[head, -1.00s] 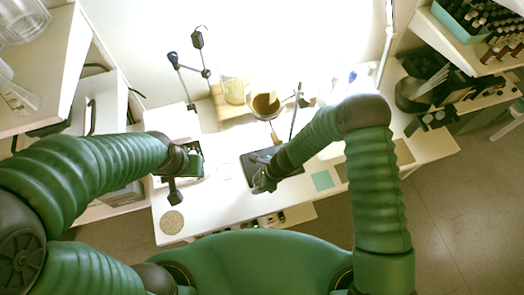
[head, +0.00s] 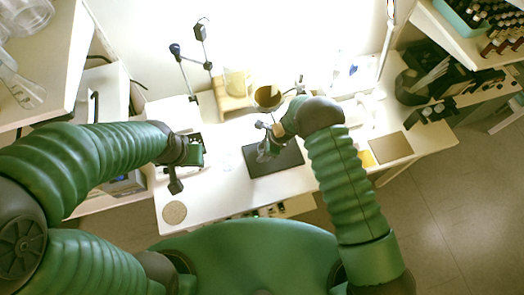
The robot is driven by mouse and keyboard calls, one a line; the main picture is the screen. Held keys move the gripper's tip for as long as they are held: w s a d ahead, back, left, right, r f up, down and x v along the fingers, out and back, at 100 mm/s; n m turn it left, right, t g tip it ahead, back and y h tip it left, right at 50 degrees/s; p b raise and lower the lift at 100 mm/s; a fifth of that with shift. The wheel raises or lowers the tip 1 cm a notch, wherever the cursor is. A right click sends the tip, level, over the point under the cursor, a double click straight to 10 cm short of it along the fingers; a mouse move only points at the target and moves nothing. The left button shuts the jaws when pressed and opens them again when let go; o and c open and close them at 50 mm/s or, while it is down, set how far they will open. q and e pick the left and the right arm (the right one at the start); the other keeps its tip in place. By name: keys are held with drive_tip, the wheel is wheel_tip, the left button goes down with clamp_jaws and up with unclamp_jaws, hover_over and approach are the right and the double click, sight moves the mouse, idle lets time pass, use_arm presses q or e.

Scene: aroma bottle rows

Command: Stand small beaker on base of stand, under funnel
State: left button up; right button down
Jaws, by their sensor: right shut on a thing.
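The funnel (head: 268,96), brown inside, hangs at the back middle of the table. The dark flat base of the stand (head: 285,161) lies in front of it. My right gripper (head: 265,143) is over the rear left part of the base, just in front of the funnel. It is shut on a small clear thing, seemingly the small beaker (head: 263,154); its outline is faint. I cannot tell whether it touches the base. My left gripper (head: 175,186) hangs over the left of the table, away from the stand; its jaws are too small to read.
A larger beaker (head: 237,82) stands on a wooden block (head: 232,103) behind left of the funnel. A jointed lamp-like arm (head: 190,70) rises at the back left. A round coaster (head: 174,212) lies front left. A tan square (head: 390,148) lies at the right.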

drive_tip(key=c, duration=0.9)
unclamp_jaws()
drive_tip(key=shift+f, duration=0.1)
drive_tip(key=shift+o, duration=0.8)
drive_tip(key=shift+d, duration=0.2)
drive_tip(key=shift+r, duration=0.25)
drive_tip(key=shift+w+d+r+b, duration=0.1)
drive_tip(key=shift+d+r+b, duration=0.05)
drive_tip(key=shift+r+b, duration=0.2)
drive_tip(key=d+b, duration=0.1)
drive_tip(key=d, duration=0.3)
drive_tip(key=d+b, duration=0.1)
drive_tip(key=d, duration=0.3)
drive_tip(key=s+d+b, duration=0.1)
drive_tip(key=d, duration=0.3)
drive_tip(key=shift+d, duration=0.15)
drive_tip(key=shift+r, duration=0.4)
drive_tip(key=s+d+r+n+t+h, duration=0.1)
drive_tip(key=s+d+r+n, duration=0.3)
drive_tip(key=s+r+n, duration=0.4)
drive_tip(key=s+d+r+n+t+h, duration=0.1)
drive_tip(key=s+d+r+n+h, duration=0.2)
drive_tip(key=s+r+n, duration=0.4)
wheel_tip(320, 180, up, 7)
drive_tip(key=d+n, duration=0.1)
drive_tip(key=n, duration=0.2)
drive_tip(key=shift+s+r+n, duration=0.2)
drive_tip(key=shift+s+n, duration=0.15)
drive_tip(key=shift+n, duration=0.05)
